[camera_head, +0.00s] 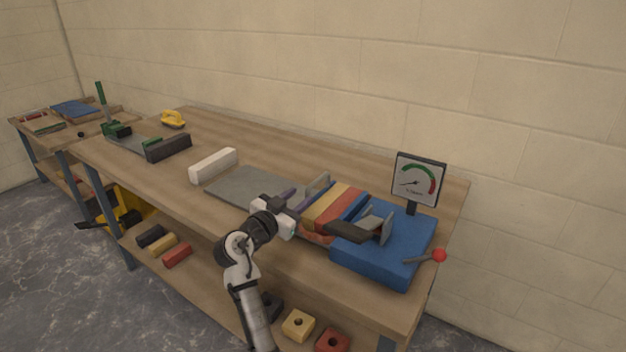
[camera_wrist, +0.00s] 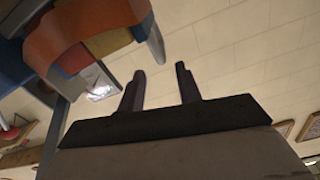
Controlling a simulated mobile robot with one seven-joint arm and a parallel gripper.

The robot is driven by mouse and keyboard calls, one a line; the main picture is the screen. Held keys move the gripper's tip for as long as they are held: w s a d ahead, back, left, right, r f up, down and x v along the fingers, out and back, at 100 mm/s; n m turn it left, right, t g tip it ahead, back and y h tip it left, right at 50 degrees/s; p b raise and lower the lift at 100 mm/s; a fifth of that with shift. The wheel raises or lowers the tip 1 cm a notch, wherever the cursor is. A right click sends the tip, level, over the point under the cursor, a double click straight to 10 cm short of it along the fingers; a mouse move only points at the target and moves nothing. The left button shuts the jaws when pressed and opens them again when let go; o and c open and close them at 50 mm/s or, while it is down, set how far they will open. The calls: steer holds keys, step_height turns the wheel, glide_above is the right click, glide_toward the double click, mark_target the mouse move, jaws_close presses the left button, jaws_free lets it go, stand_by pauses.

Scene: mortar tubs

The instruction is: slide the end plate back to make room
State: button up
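The upright grey end plate (camera_head: 318,186) stands at the left end of a row of coloured blocks (camera_head: 334,205) on the bench. The blocks are purple, yellow, red-orange and blue, packed close together. My gripper (camera_head: 293,198) is just left of the plate and low beside the row; the arm hides part of that end. In the wrist view my gripper (camera_wrist: 159,68) has its two dark fingers apart with only wall between them. A grey edge, probably the plate (camera_wrist: 156,42), shows above the fingers, beside the orange block (camera_wrist: 85,28). I cannot tell whether anything touches.
A blue base (camera_head: 390,262) with a red-knobbed lever (camera_head: 438,255) and a dial gauge (camera_head: 417,180) stand at the right. A flat grey slab (camera_head: 243,187) and a white block (camera_head: 213,165) lie left of the row.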

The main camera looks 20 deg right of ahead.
mark_target(310, 187)
steer(key=p+x, duration=0.2)
steer(key=x, duration=0.7)
steer(key=shift+w, duration=0.15)
jaws_close()
